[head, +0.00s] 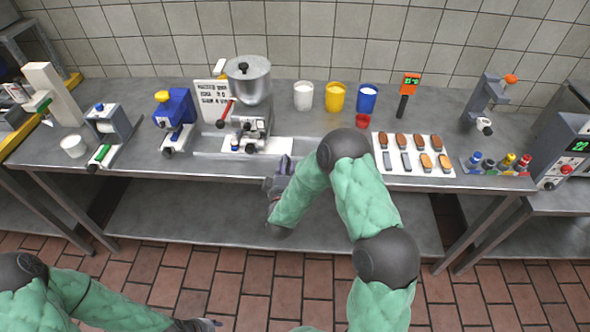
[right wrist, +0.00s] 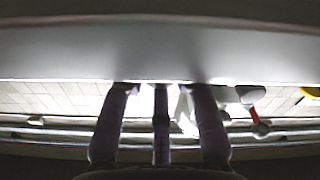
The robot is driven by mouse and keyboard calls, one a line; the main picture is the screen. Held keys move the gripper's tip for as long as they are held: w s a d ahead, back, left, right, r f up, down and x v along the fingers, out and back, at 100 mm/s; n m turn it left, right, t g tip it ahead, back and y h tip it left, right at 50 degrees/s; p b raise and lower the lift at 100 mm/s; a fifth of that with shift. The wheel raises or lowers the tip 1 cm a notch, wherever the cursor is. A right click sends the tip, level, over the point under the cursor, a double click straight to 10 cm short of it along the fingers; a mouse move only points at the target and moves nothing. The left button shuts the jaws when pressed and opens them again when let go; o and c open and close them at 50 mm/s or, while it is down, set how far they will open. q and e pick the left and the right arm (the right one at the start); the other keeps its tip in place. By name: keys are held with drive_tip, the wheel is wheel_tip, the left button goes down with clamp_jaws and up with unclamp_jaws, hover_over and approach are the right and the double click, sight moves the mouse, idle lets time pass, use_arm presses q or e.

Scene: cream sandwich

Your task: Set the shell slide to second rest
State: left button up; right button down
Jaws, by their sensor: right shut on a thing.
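The cream machine with a steel hopper (head: 248,80) and a red lever (head: 225,112) stands at the back of the counter. A low grey shell slide track (head: 210,146) runs left to right under it. My right gripper (head: 284,165) is at the right end of this track, by the counter's front edge. In the right wrist view its two fingers (right wrist: 160,92) are shut on a thin dark upright bar, which looks like the slide's handle. The rest positions cannot be made out. My left gripper (head: 210,324) is low at the bottom edge, away from the counter, and its fingers are unclear.
A white tray (head: 379,168) with several brown and grey pieces lies to the right. White (head: 303,96), yellow (head: 335,97) and blue (head: 366,98) cups stand behind. A blue device (head: 176,117) and a printed sign (head: 208,99) are left. My right forearm crosses the counter's front.

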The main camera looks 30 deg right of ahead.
drive_tip(key=shift+w+r, duration=0.15)
drive_tip(key=shift+r, duration=0.1)
drive_tip(key=c, duration=1.2)
unclamp_jaws()
drive_tip(key=shift+a+f, duration=0.1)
drive_tip(key=shift+s+a, duration=0.1)
drive_tip(key=shift+s, duration=0.15)
drive_tip(key=v, duration=1.1)
drive_tip(key=shift+s+a, duration=0.2)
drive_tip(key=shift+s, duration=0.05)
